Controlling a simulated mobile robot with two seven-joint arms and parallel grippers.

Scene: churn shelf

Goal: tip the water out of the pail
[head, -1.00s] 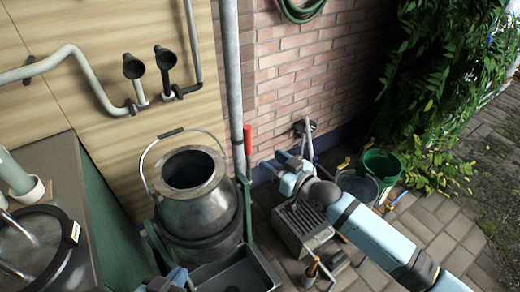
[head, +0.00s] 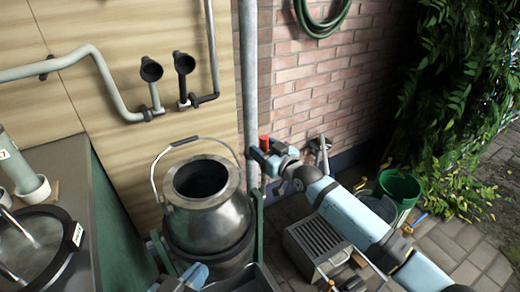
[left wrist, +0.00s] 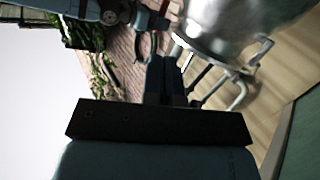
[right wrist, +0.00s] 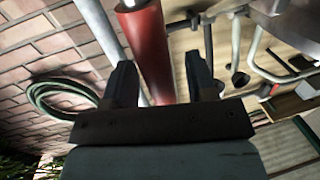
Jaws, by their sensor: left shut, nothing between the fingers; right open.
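The pail (head: 205,205) is a round metal vessel with a raised bail handle, upright in a green frame (head: 258,212) in the head view. Its inside is dark, and I cannot make out water. It also shows in the left wrist view (left wrist: 222,30). A red grip (head: 264,142) stands right of the pail by the grey pipe. My right gripper (head: 260,157) is open at this grip; in the right wrist view the red grip (right wrist: 147,45) appears between the spread fingers, not clasped. My left gripper (head: 190,276) is shut and empty, low in front of the pail.
A grey trough (head: 240,281) lies below the pail's front. A slatted grey box (head: 318,248) and a green bucket (head: 398,190) stand on the paving to the right. A counter (head: 60,160) borders the left. The vertical pipe (head: 249,80) rises close behind my right gripper.

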